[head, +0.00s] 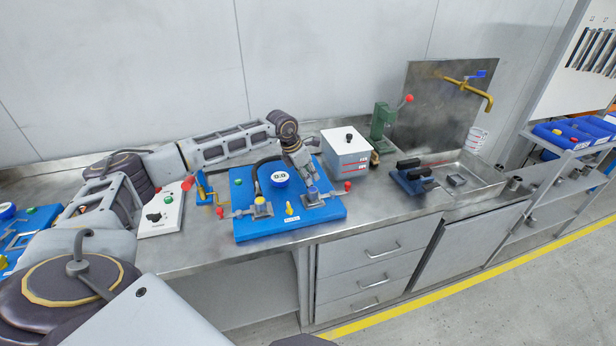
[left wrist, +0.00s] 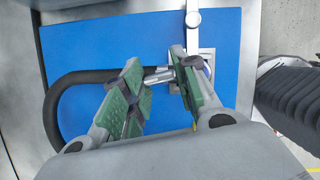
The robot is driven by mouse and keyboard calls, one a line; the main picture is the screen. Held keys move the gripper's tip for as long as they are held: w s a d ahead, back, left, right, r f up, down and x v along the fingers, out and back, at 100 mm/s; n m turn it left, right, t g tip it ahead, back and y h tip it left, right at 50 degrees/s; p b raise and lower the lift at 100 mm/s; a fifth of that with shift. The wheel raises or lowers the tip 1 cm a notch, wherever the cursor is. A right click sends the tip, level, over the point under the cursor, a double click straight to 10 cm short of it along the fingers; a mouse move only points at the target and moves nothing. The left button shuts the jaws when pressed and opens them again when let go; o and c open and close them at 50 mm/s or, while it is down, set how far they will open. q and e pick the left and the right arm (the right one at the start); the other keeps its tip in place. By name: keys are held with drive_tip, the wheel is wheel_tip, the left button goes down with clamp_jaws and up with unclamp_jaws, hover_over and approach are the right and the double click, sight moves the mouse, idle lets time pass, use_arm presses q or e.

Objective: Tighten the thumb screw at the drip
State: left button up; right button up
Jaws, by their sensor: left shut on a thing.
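The pump station's blue plate (head: 325,211) lies on the steel bench. It carries two square valve blocks, a left one (head: 262,209) and a right one (head: 313,198), each with a coloured top. My left gripper (head: 313,183) reaches down just above the right block. In the left wrist view, my left gripper (left wrist: 160,98) has its green-padded fingers on either side of a short metal screw (left wrist: 157,76) beside that block. The jaws are shut on it, though the fingers partly hide the contact. I cannot make out any drip. My right gripper is out of view.
A black hose (left wrist: 52,112) curves over the blue plate. A grey box (head: 347,158) is close behind to the right, with a green hand press (head: 382,122) beyond.

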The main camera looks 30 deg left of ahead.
use_arm(q)
drive_tip(key=shift+m+h+b, duration=0.3)
drive_tip(key=shift+m+h, duration=0.1)
drive_tip(key=shift+m, duration=0.6)
drive_tip(key=shift+w+a+m+g, duration=0.1)
drive_tip(key=shift+m+g, duration=0.2)
drive_tip(key=shift+m, duration=0.1)
drive_tip(key=o, duration=1)
drive_tip(key=shift+v, duration=0.85)
drive_tip(key=v, duration=1)
drive_tip(key=shift+a+r, duration=0.1)
drive_tip(key=shift+r, duration=0.05)
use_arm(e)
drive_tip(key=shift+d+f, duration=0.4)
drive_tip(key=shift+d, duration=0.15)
